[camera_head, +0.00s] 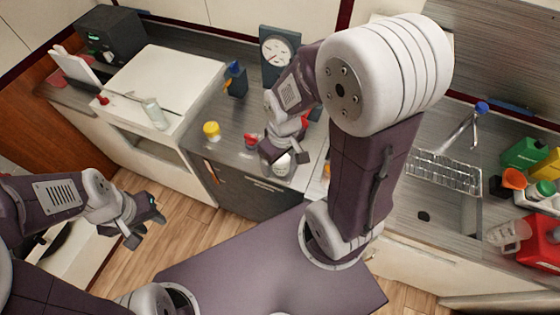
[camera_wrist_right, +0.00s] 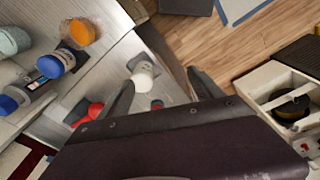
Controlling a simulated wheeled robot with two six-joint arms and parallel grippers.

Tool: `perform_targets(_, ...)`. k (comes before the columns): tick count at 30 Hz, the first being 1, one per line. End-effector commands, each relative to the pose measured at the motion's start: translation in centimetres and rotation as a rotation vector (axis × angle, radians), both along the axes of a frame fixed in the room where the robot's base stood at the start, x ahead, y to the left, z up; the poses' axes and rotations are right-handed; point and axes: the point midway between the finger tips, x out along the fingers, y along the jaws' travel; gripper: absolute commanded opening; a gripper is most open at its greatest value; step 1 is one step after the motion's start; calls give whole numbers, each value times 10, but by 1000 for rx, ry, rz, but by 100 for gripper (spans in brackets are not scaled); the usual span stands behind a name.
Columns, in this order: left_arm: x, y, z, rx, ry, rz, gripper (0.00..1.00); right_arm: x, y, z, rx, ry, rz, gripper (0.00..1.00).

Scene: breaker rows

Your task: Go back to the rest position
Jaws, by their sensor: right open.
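My left gripper (camera_head: 146,227) is at the left in the head view, over the floor in front of the counter. Its fingers look spread and nothing shows between them. My right gripper (camera_head: 284,157) is over the counter's front edge in the head view. In the right wrist view its fingers (camera_wrist_right: 163,86) are apart. A white bottle-like item (camera_wrist_right: 143,75) shows between and beyond them; it also shows below the gripper in the head view (camera_head: 282,167). I cannot tell whether a finger touches it. My right arm hides part of the counter behind it.
A yellow-capped jar (camera_head: 212,131), a blue-topped bottle (camera_head: 236,80) and a dial panel (camera_head: 279,55) are on the counter. A glass (camera_head: 155,114) stands on the white surface at left. A wire rack (camera_head: 446,172) and a red container (camera_head: 540,243) are at right.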

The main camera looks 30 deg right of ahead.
Motion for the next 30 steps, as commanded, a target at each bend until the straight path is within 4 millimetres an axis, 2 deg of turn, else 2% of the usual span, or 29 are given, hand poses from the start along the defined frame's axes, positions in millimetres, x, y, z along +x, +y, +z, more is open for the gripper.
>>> perform_targets(3, 0, 0, 0, 0, 0, 0, 36, -10, 4, 0, 24, -8, -215, 75)
perform_targets(6, 0, 0, 0, 0, 0, 0, 36, -13, 5, 0, 33, -10, -293, 75)
perform_targets(14, 0, 0, -3, 0, 0, 0, 36, -13, 5, -3, 34, -9, -303, 75)
perform_targets(18, 0, 0, -36, 0, 0, 0, 36, -13, 5, -36, 34, -9, -302, 75)
perform_targets(20, 0, 0, -46, 0, 0, 0, 36, -13, 5, -46, 34, -9, -302, 75)
perform_targets(23, 0, 0, -39, 0, 1, 0, 36, -13, 5, -39, 34, -9, -302, 75)
perform_targets(30, 0, 0, -38, 0, 0, 0, 36, -13, 5, -38, 34, -9, -301, 75)
